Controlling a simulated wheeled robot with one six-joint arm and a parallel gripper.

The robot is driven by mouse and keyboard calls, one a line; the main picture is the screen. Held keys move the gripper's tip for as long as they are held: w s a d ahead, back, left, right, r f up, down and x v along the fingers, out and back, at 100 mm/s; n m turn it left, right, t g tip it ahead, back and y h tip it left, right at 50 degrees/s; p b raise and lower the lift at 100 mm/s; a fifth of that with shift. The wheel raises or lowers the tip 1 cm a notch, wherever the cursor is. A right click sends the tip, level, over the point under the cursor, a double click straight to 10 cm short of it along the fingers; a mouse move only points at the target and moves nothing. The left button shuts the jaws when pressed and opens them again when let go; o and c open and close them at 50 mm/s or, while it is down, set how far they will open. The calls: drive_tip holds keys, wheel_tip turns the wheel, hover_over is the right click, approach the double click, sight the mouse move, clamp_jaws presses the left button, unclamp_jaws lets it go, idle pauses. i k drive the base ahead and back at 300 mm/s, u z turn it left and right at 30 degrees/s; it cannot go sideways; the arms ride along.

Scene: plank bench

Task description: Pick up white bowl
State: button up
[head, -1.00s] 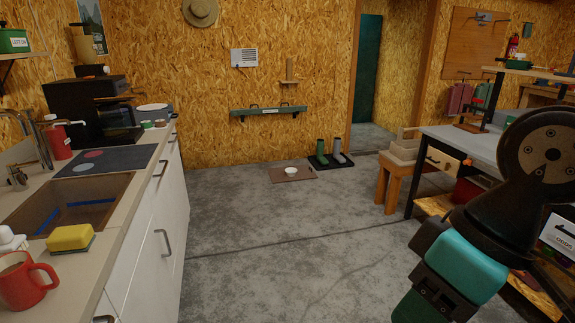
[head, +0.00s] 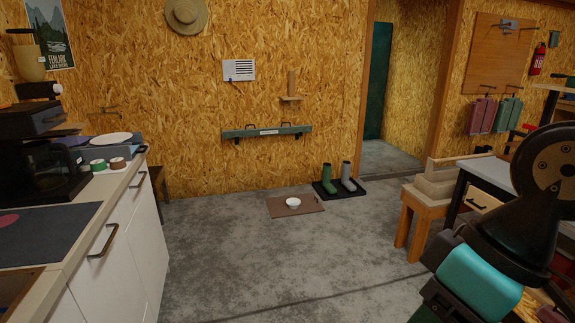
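A small white bowl (head: 293,203) sits upright on a brown mat (head: 312,208) on the concrete floor, near the back wall. It is some distance ahead of me, slightly right of the picture's middle. Part of my arm shows at the right edge of the head view. My gripper's fingers are not in view. Nothing hides the bowl.
Green and grey boots (head: 330,181) stand on a black tray (head: 352,193) just right of the mat. A counter (head: 112,205) runs along the left. A wooden stool (head: 423,210) and workbench (head: 489,172) stand at right. The floor (head: 250,260) between is clear.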

sight(293, 203)
drive_tip(key=z, duration=0.1)
drive_tip(key=i, duration=5.7)
